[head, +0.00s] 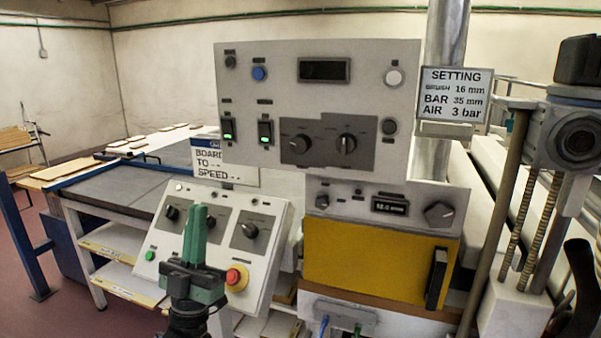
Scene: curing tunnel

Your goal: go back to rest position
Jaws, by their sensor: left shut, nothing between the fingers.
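My left gripper (198,222) is in the lower middle-left of the head view, pointing up, with its green fingers together and nothing between them. It is in front of the sloped control panel (262,215) and hides part of it, including part of a middle knob. I cannot tell whether it touches the panel. A red emergency button (236,278) on a yellow ring is just right of the gripper. My right gripper is not in view.
An upright grey panel (240,90) with switches and knobs stands behind. Below it is a yellow door (365,265) with a black handle. A table (115,192) with boards is at left. A threaded-rod mechanism (527,215) stands at right. Red floor (85,300) shows lower left.

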